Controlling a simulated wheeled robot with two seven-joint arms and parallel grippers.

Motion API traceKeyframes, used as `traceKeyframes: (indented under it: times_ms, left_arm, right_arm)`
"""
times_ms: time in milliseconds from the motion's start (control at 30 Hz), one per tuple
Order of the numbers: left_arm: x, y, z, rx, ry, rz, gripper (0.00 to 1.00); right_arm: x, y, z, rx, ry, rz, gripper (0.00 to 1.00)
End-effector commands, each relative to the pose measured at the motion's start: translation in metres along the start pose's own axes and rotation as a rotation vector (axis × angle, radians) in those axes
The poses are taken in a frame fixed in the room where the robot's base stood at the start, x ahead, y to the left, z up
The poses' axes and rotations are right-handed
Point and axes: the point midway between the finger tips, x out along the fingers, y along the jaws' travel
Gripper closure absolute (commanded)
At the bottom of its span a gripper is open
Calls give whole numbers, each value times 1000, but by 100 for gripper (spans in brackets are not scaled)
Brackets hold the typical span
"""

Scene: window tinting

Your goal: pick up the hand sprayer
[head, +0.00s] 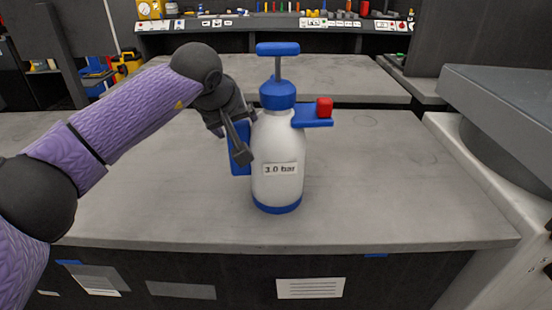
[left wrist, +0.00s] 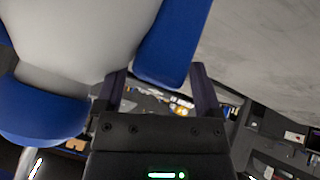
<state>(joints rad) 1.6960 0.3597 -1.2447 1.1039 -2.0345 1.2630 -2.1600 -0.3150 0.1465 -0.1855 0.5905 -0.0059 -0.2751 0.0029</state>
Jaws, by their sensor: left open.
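The hand sprayer (head: 277,150) stands upright on the grey worktop. It has a white body labelled "3.0 bar", a blue base and cap, a blue pump handle on top, a red part at the right and a blue grip on its left side. My left gripper (head: 236,145) is open at that blue grip, partly covering it. In the left wrist view the white and blue sprayer (left wrist: 75,35) fills the upper left, and the blue grip lies between the two fingers (left wrist: 160,88). Whether the fingers touch it I cannot tell. My right gripper is out of view.
The worktop (head: 400,190) is otherwise clear around the sprayer. A large grey-topped white unit (head: 490,160) stands at the right. Behind are another bare bench (head: 340,78) and a shelf (head: 270,23) with many small items.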

Motion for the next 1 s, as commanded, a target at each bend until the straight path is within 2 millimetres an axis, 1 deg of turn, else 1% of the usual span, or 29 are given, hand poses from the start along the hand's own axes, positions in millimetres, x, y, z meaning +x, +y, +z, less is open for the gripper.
traceKeyframes:
  times_ms: [67, 167, 200, 267, 300, 367, 400, 467, 500, 867, 933, 1000]
  left_arm:
    - [-1, 0, 0, 0, 0, 0, 14]
    - [-1, 0, 0, -1, 0, 1, 33]
    - [-1, 0, 0, -1, 0, 1, 42]
    - [-1, 0, 0, -1, 0, 1, 54]
    - [-1, 0, 0, -1, 0, 1, 63]
    - [-1, 0, 0, -1, 0, 1, 75]
    - [-1, 0, 0, -1, 0, 1, 84]
    - [-1, 0, 0, -2, -1, 1, 97]
    - [-1, 0, 0, -2, -1, 1, 100]
    - [-2, 1, -1, -3, 1, 4, 100]
    - [-9, 4, -6, -3, 3, 5, 100]
    - [-22, 8, -14, -2, 6, 5, 100]
  right_arm:
    - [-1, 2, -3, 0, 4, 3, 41]
    - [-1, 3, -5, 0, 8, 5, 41]
    - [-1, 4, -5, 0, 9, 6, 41]
    - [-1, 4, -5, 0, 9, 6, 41]
    - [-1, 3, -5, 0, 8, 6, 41]
    - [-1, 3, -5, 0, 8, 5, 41]
    - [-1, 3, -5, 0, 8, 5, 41]
    - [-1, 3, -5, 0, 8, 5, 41]
    - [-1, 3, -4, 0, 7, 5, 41]
    - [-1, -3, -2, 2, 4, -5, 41]
    - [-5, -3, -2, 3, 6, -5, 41]
    - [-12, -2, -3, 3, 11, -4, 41]
